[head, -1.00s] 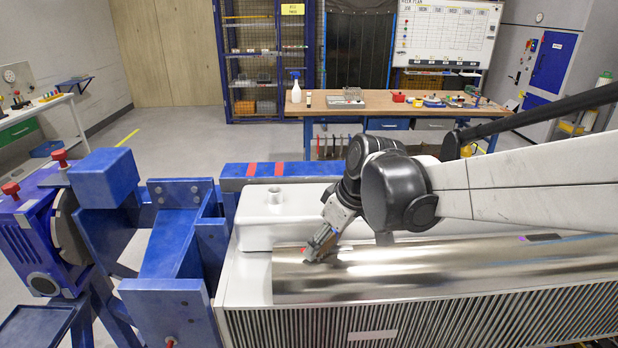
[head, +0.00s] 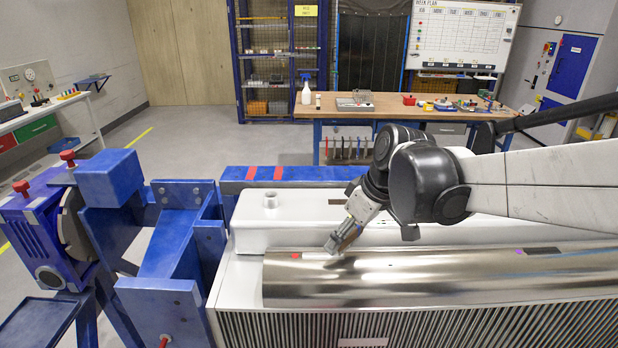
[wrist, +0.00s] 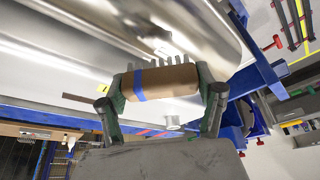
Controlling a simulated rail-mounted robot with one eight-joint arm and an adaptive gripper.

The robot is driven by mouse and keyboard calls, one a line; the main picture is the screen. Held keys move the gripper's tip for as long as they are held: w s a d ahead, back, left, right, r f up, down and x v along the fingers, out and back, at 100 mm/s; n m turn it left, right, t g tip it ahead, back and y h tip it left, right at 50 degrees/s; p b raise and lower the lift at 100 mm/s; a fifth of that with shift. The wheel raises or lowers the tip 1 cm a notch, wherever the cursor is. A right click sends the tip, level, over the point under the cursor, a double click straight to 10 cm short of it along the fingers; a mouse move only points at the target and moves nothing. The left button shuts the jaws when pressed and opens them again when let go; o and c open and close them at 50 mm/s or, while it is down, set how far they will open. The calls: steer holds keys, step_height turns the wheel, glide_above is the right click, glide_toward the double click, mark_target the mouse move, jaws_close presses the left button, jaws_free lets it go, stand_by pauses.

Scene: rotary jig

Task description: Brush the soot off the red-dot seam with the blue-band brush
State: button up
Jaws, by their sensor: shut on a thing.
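My gripper (head: 343,238) is shut on the blue-band brush. In the wrist view, the brush's brown handle (wrist: 175,82) with a blue band (wrist: 139,86) lies across between the two fingers (wrist: 160,97). Its grey bristles point toward the shiny metal cylinder (head: 450,280). The red dot (head: 295,256) is on the cylinder's upper left end, just left of the brush tip. A light strip (head: 316,256) runs between the dot and the brush; I see no dark soot on it. I cannot tell whether the bristles touch the metal.
A purple mark (head: 519,252) with a dark patch (head: 542,250) is further right on the cylinder. A white box (head: 285,222) stands behind; a blue frame (head: 170,255) is at left.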

steer(key=shift+w+d+r, duration=0.1)
steer(key=shift+r, duration=0.5)
steer(key=shift+r+p, duration=1.4)
steer(key=shift+r, duration=0.4)
